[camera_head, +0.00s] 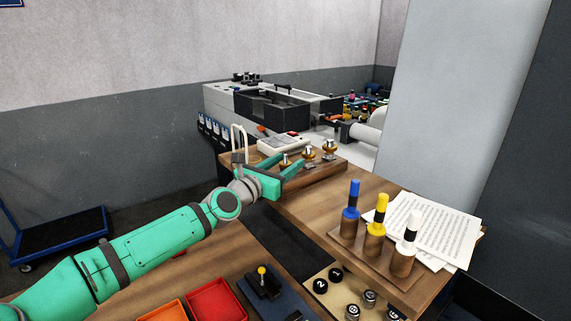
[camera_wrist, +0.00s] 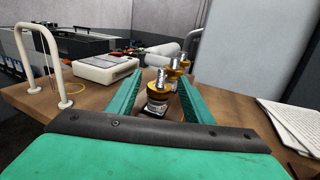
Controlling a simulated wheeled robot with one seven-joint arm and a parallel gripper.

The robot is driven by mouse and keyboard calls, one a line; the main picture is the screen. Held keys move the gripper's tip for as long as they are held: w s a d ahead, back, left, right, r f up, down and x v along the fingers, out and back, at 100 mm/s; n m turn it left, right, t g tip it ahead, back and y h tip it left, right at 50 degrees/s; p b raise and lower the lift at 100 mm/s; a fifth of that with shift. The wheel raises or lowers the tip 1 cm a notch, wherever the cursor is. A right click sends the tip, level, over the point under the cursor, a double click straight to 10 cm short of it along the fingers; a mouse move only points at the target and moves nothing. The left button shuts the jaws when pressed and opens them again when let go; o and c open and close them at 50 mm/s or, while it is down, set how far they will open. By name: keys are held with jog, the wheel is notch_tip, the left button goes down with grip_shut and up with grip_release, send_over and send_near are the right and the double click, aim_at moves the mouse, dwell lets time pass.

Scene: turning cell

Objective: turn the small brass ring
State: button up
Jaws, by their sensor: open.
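Three upright silver-topped posts with brass rings stand in a row on the wooden bench. In the head view they are the left ring (camera_head: 285,163), the middle ring (camera_head: 308,155) and the right ring (camera_head: 328,153). The left ring looks the smallest, though sizes are hard to judge. My gripper (camera_head: 294,170) is open beside the left post. In the wrist view, the nearest brass ring (camera_wrist: 158,93) shows between my open green fingers (camera_wrist: 161,80), with space on both sides. Two more rings stand behind it, partly overlapped. I cannot tell whether my fingers touch anything.
A white arch (camera_wrist: 42,50) and a white box (camera_wrist: 105,69) stand left of the posts. A red tray (camera_head: 215,302) and a joystick box (camera_head: 268,290) are at the front.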

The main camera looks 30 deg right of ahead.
jog(key=shift+w, duration=0.1)
jog(key=shift+d, duration=0.1)
jog(key=c, duration=1.1)
jog(key=shift+o, duration=0.2)
jog(key=shift+w+a, duration=0.1)
jog(key=shift+a, duration=0.1)
jog(key=shift+d+g, duration=0.25)
jog(key=shift+g, duration=0.05)
jog(key=shift+m+g+h, duration=0.3)
jog(key=shift+a+m+g+h, duration=0.1)
jog(key=shift+m+g+h, duration=0.25)
jog(key=shift+m+g, duration=1.45)
jog(key=shift+m+g+h, duration=0.35)
jog(key=shift+m+g, duration=0.75)
jog(key=shift+g, duration=1.4)
jog(key=shift+m+g, duration=0.5)
jog(key=shift+g, duration=0.3)
jog(key=shift+m+g, duration=0.3)
jog(key=shift+g, duration=0.1)
